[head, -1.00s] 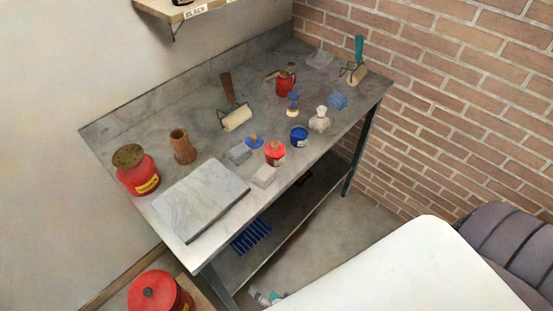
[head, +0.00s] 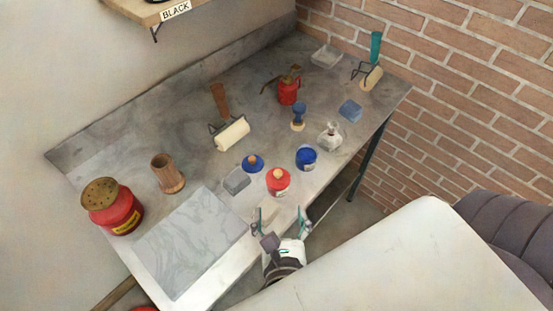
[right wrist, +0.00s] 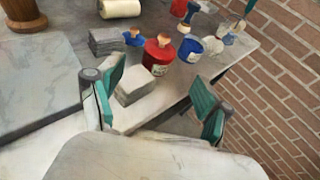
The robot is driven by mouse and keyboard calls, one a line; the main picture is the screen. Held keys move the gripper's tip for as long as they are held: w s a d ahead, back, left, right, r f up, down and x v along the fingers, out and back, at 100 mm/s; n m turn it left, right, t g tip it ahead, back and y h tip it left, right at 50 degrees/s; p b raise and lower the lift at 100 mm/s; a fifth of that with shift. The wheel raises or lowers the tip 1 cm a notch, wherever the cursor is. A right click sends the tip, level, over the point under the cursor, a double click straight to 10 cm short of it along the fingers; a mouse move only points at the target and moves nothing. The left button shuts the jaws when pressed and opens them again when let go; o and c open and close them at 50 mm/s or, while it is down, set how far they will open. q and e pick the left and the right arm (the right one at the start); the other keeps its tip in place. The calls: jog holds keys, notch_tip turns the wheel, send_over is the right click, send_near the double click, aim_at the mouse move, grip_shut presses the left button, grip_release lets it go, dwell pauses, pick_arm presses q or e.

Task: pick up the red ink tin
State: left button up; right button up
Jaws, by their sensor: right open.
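The red ink tin (head: 278,183) stands upright near the front edge of the grey bench, with a pale knob on top. In the right wrist view the red tin (right wrist: 158,57) stands beyond and between the spread fingers. My right gripper (head: 284,220) is open and empty at the bench's front edge, short of the tin and apart from it. Its teal-padded fingers (right wrist: 160,88) also show in the right wrist view. My left gripper is in neither view.
A blue tin (head: 306,157) stands just right of the red one. A blue lid (head: 253,163) and grey block (head: 236,181) lie to its left. A pale block (right wrist: 137,84) sits in front of it. A stone slab (head: 190,240) covers the front left bench.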

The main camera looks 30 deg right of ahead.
aim_at(278, 178)
jog(key=shift+w+r, duration=0.1)
jog(key=shift+w+d, duration=0.3)
jog(key=shift+w, duration=0.2)
jog(key=x, duration=0.3)
jog(key=shift+w, duration=0.15)
jog(key=shift+x, duration=1.7)
jog(key=x, duration=0.3)
jog(key=shift+w+d+f, duration=0.25)
jog(key=shift+f, duration=0.1)
jog(key=shift+w+d, duration=0.15)
jog(key=shift+w, duration=0.1)
jog(key=shift+s, duration=0.1)
jog(key=shift+c, duration=1.6)
jog(key=c, duration=0.8)
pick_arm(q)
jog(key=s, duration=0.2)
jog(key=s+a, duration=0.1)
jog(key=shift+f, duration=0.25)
pick_arm(e)
jog(key=shift+c, duration=0.9)
